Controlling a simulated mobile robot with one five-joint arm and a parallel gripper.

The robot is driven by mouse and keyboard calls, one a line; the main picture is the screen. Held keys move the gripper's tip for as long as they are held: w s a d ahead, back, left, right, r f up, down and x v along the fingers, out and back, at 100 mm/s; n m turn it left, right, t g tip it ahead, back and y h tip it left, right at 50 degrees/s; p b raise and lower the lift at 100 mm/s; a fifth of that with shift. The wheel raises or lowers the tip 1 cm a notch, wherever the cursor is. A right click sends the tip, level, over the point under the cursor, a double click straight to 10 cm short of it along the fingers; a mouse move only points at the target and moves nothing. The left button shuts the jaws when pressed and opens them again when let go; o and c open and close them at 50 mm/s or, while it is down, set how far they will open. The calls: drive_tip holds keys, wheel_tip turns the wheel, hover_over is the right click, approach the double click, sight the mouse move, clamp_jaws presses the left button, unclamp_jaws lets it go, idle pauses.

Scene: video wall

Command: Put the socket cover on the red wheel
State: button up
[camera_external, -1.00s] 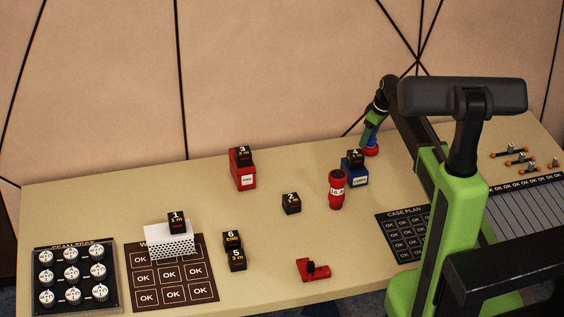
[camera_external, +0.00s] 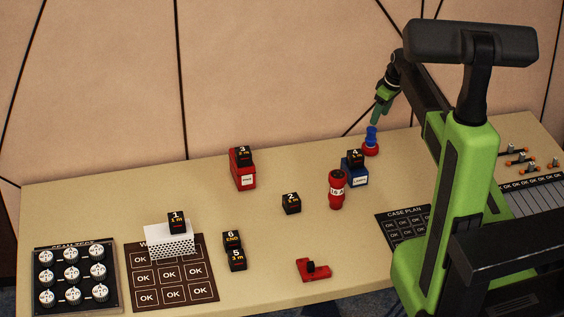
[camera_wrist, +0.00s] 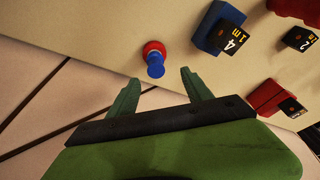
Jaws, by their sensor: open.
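The red wheel (camera_external: 371,150) stands on the tabletop at the back right, left of my arm. The blue socket cover (camera_external: 371,134) sits upright on top of it, and they look touching. My gripper (camera_external: 375,121) is just above the cover, open and empty. In the wrist view, the blue cover (camera_wrist: 155,66) shows just beyond and between the fingertips of my gripper (camera_wrist: 159,77), apart from both fingers. The red wheel (camera_wrist: 153,48) shows as a rim behind the cover, partly hidden by it.
A blue block with the number 4 cube (camera_external: 355,157) and a red cylinder (camera_external: 337,190) stand nearby to the front left. A red block with the number 3 cube (camera_external: 242,170) is farther left. The tabletop between them is clear.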

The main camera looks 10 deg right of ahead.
drive_tip(key=s+a+m+g+h, duration=0.2)
drive_tip(key=s+m, duration=0.6)
drive_tip(key=s, duration=1.8)
drive_tip(key=shift+s+a+f, duration=0.3)
drive_tip(key=shift+a+f, duration=0.1)
drive_tip(key=shift+a, duration=0.1)
